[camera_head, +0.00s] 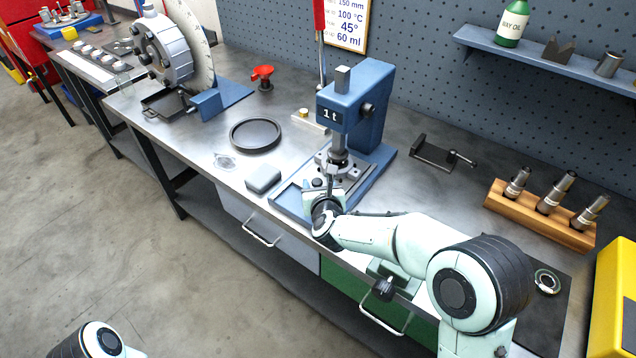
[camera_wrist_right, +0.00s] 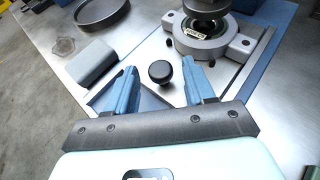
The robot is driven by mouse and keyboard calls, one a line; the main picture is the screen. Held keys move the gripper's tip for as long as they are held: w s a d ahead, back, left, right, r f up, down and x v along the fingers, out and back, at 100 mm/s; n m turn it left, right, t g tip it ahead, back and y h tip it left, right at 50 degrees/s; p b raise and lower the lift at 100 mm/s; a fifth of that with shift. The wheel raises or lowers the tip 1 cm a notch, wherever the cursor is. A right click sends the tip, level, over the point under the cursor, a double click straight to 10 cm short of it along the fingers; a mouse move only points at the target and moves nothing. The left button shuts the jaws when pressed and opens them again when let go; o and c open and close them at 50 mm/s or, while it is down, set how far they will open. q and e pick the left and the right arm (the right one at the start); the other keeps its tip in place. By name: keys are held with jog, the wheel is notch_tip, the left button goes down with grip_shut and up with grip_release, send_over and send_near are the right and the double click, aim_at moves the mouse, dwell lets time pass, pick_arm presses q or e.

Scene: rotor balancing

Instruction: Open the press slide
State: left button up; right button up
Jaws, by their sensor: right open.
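The blue press (camera_head: 357,105), marked "1t", stands on the bench. Its slide has a grey round fixture (camera_wrist_right: 201,42) with two bolted ears, seated under the ram (camera_wrist_right: 206,8). A black round knob (camera_wrist_right: 160,71) stands at the slide's front end. My right gripper (camera_wrist_right: 161,85) is open. Its two blue fingers are on either side of the knob, with the knob near the fingertips and a gap to each finger. In the head view my right gripper (camera_head: 323,192) is low over the press's front base and partly hides the slide. My left gripper is not in view.
A grey block (camera_head: 263,178) and a dark round tray (camera_head: 255,135) lie left of the press. A small black clamp (camera_head: 440,152) and a wooden rack (camera_head: 540,214) with several metal tools stand to the right. The bench front edge is close, with drawer handles below.

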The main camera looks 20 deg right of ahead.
jog(key=shift+w+f, duration=0.2)
jog(key=shift+w, duration=0.15)
grip_shut()
jog(key=s+a+b, duration=0.4)
jog(key=s+a, duration=0.4)
jog(key=a, duration=0.2)
jog(key=shift+a+b, duration=0.2)
jog(key=shift+b, duration=0.2)
jog(key=shift+s, duration=0.1)
grip_release()
